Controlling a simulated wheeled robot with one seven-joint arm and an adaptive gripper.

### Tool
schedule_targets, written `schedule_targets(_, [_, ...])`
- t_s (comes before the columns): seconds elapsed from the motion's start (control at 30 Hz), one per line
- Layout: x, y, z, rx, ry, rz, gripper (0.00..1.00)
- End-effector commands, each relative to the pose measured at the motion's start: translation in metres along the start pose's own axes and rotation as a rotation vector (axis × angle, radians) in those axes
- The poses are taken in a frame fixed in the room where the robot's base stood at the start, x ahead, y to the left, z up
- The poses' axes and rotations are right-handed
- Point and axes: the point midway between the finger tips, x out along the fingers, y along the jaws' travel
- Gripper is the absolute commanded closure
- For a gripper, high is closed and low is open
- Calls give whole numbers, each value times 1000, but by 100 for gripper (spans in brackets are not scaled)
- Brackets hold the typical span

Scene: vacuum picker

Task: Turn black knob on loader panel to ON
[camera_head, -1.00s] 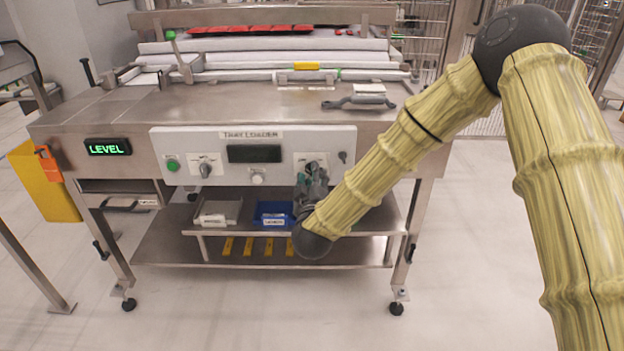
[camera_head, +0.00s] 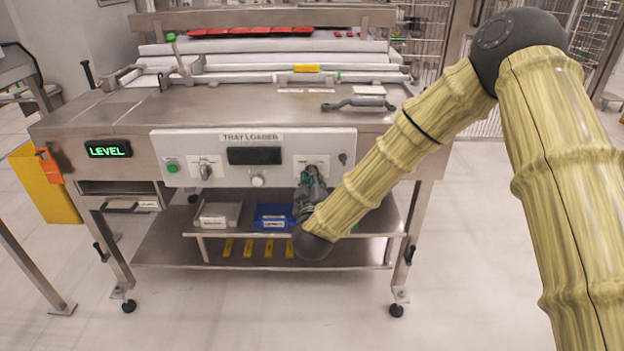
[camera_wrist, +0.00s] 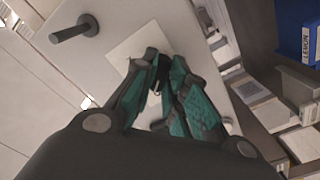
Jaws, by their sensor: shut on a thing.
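The white loader panel (camera_head: 225,180) runs across the front of the steel table, under the words TRAY LOADER. My gripper (camera_head: 312,174) is at the right part of this panel, in front of a pale label plate (camera_head: 318,160). In the wrist view my gripper (camera_wrist: 162,72) has its green-padded fingers shut on the black knob (camera_wrist: 157,81). Only a dark bit of the knob shows between the fingers, so its pointing and the ON mark cannot be read. A second knob (camera_head: 206,170) sits on the left plate, free of my gripper.
A black peg (camera_head: 342,158) sticks out of the panel close to my gripper; it also shows in the wrist view (camera_wrist: 75,29). A dark display (camera_head: 254,155), a green button (camera_head: 172,167) and a white button (camera_head: 257,181) are further left. A blue bin (camera_head: 273,215) stands on the shelf below.

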Motion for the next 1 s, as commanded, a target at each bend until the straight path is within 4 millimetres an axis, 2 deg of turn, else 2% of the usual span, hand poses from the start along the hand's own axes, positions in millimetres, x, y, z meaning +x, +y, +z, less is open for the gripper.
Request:
schedule_targets(0.27, [0,0,-2,204,0,-2,100])
schedule_targets(1.0, [0,-2,0,910,-1,0,100])
